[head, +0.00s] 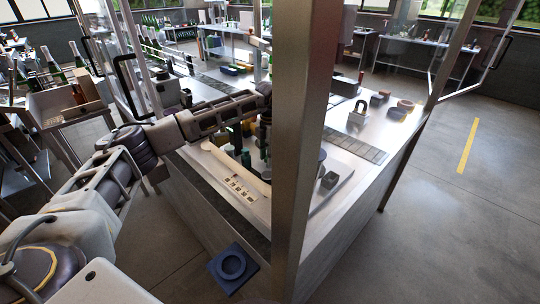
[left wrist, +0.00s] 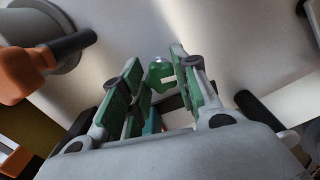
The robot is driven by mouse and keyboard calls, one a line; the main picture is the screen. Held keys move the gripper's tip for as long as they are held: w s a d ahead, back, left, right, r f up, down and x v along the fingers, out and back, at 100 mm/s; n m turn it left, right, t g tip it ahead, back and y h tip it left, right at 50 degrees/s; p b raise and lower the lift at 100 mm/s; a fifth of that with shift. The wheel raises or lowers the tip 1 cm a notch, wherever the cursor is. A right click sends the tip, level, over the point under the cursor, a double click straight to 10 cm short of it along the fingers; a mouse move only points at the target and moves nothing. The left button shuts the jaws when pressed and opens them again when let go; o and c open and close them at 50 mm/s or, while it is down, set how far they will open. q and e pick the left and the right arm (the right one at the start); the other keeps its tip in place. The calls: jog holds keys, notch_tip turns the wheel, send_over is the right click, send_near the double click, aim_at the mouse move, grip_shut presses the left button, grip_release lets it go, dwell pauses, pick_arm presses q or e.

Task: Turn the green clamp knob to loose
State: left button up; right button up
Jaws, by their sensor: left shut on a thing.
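The green clamp knob (left wrist: 160,76) shows in the left wrist view between the fingers of my left gripper (left wrist: 158,72). It has a small pale mark on its side. I cannot read from these frames how far the knob is turned. My right gripper is not in view.
A thick metal post (head: 297,150) stands in front of the bench. An orange handle (left wrist: 30,72) and a dark rod are at the left in the wrist view. Open floor lies to the right.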

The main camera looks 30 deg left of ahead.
pick_arm(q)
jog(key=shift+r+n, duration=0.1)
jog(key=shift+n, duration=0.7)
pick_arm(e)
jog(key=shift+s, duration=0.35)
pick_arm(q)
jog(key=shift+w, duration=0.1)
jog(key=o, duration=0.9)
jog(key=shift+o, duration=0.5)
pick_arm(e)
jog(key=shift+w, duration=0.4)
pick_arm(q)
notch_tip(320, 180, up, 12)
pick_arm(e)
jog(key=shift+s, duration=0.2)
pick_arm(q)
jog(key=shift+r, duration=0.1)
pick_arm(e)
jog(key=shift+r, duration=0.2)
